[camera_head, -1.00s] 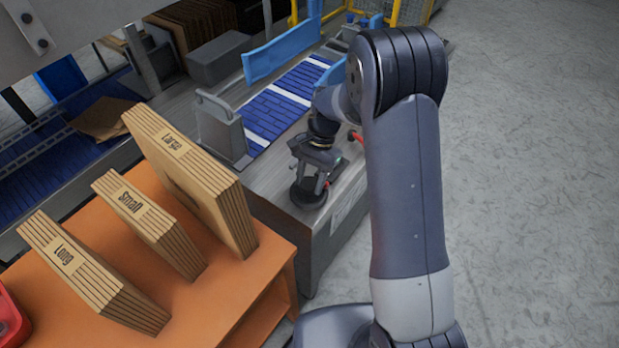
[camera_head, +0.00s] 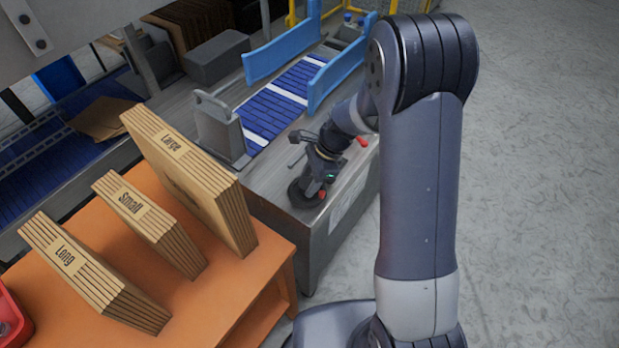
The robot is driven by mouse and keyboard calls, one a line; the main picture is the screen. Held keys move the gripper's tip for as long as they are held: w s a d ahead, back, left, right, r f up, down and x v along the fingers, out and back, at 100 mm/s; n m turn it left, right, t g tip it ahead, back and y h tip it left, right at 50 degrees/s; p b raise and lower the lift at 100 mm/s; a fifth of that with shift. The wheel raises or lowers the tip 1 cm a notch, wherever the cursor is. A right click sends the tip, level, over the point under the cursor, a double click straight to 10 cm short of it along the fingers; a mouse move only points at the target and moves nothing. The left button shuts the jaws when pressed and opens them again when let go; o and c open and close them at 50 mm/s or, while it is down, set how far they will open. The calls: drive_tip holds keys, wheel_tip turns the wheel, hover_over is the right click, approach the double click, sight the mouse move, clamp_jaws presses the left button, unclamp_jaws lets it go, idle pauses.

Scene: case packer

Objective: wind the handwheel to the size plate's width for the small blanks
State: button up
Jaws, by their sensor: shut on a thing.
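The handwheel (camera_head: 302,197) is a dark round wheel on the near end of the grey machine bed. My gripper (camera_head: 319,184) is above its right side, shut on the wheel's handle; the hold itself is small and partly hidden by the gripper. A small red spot shows beside the fingers. The small blanks (camera_head: 150,222) stand as a brown cardboard stack marked "Small" on the orange table. A pale plate (camera_head: 347,203) is on the machine's side; its writing is unreadable, and I cannot tell whether it is the size plate. Two blue guide rails (camera_head: 281,53) flank the blue belt.
Stacks marked "Large" (camera_head: 190,180) and "Long" (camera_head: 95,272) stand either side of the small blanks on the orange table (camera_head: 232,318). A grey upright plate with a handle (camera_head: 219,128) stands left of the belt. Open floor (camera_head: 540,180) lies to the right.

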drive_tip(key=shift+m, duration=0.4)
drive_tip(key=o, duration=1)
drive_tip(key=shift+c, duration=0.2)
drive_tip(key=v, duration=1)
drive_tip(key=shift+d+r, duration=0.2)
drive_tip(key=shift+r, duration=0.2)
drive_tip(key=shift+s+f, duration=0.1)
drive_tip(key=x, duration=1)
drive_tip(key=shift+a+f, duration=0.2)
drive_tip(key=shift+f, duration=0.15)
